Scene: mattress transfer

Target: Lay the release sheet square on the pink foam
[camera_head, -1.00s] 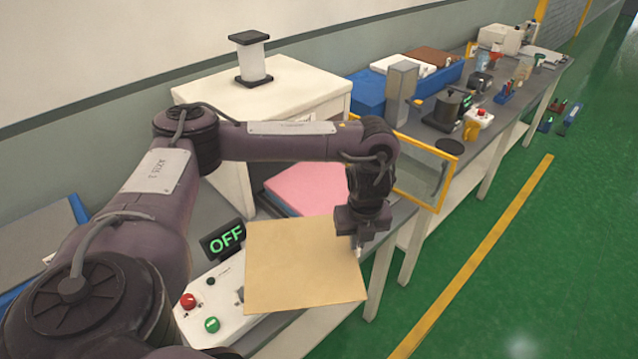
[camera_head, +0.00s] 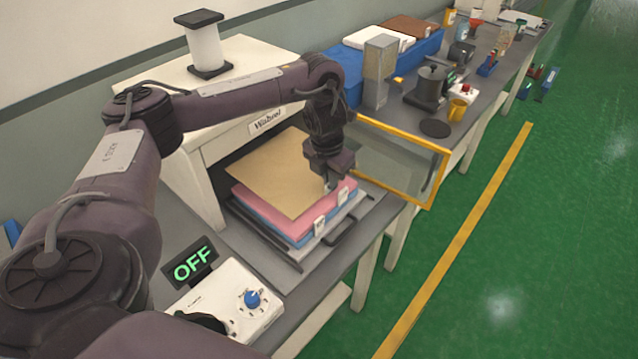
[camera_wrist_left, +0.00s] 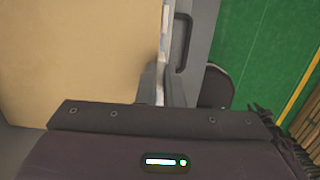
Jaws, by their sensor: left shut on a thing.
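The tan release sheet (camera_head: 270,170) is over the pink foam (camera_head: 262,212), in front of the white press. Pink shows along the sheet's two near edges, and the sheet hides the rest of the foam's top. I cannot tell whether the sheet touches the foam or hangs just above it. My left gripper (camera_head: 330,180) is shut on the sheet near its right corner. In the left wrist view the sheet (camera_wrist_left: 75,60) fills the left side, with its straight edge running beside the fingers. My right gripper is not in view.
The foam rests on a blue layer (camera_head: 302,240) with white tabs on a grey tray (camera_head: 262,238) with a black handle. A yellow-framed clear guard (camera_head: 438,178) stands at the right. A control box (camera_head: 235,305) and an OFF display (camera_head: 194,263) are nearer.

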